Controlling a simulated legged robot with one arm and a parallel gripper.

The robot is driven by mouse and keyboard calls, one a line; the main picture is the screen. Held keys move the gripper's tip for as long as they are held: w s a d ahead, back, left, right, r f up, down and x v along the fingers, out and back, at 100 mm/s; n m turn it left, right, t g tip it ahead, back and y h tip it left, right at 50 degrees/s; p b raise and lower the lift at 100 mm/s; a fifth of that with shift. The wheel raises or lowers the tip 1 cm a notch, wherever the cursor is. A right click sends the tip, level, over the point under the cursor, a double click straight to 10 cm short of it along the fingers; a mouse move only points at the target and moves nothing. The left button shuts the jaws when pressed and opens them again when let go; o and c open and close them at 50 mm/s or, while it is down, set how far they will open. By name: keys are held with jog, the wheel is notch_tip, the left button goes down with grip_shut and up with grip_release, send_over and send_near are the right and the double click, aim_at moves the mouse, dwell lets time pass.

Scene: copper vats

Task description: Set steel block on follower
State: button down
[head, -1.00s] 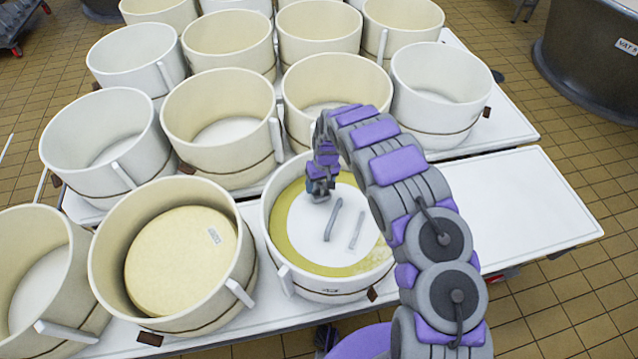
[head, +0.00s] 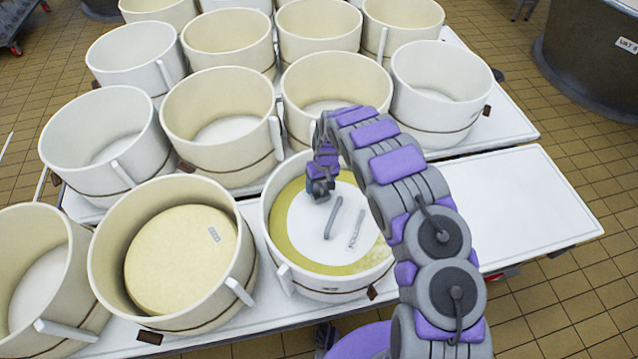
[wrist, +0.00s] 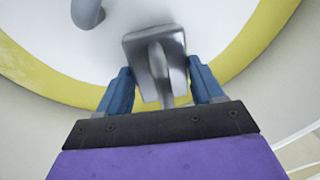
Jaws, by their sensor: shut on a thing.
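The follower (head: 310,228) is a white disc inside a cream mould (head: 268,262), with a yellow ring around it. A grey bar-like handle (head: 333,217) stands on the disc, with a paler streak beside it. In the wrist view the follower (wrist: 60,45) and part of its handle (wrist: 88,10) show. My gripper (head: 318,190) is over the far left part of the disc. It is shut on the steel block (wrist: 140,58), whose grey metal body sits between the blue fingers (wrist: 160,88). I cannot tell whether the block touches the follower. The block is hardly visible in the head view.
A mould with a pale yellow disc (head: 180,262) stands to the left. Several empty moulds (head: 218,120) fill the table behind. A bare white tabletop (head: 530,205) lies to the right. A dark vat (head: 585,60) stands at the upper right.

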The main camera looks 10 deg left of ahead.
dwell(0.3)
jog(key=shift+c, duration=0.4)
grip_release()
jog(key=shift+f, duration=0.1)
notch_tip(320, 180, up, 17)
jog(key=w+d+p, duration=0.1)
jog(key=p, duration=0.2)
jog(key=shift+w+d, duration=0.2)
jog(key=shift+d, duration=0.2)
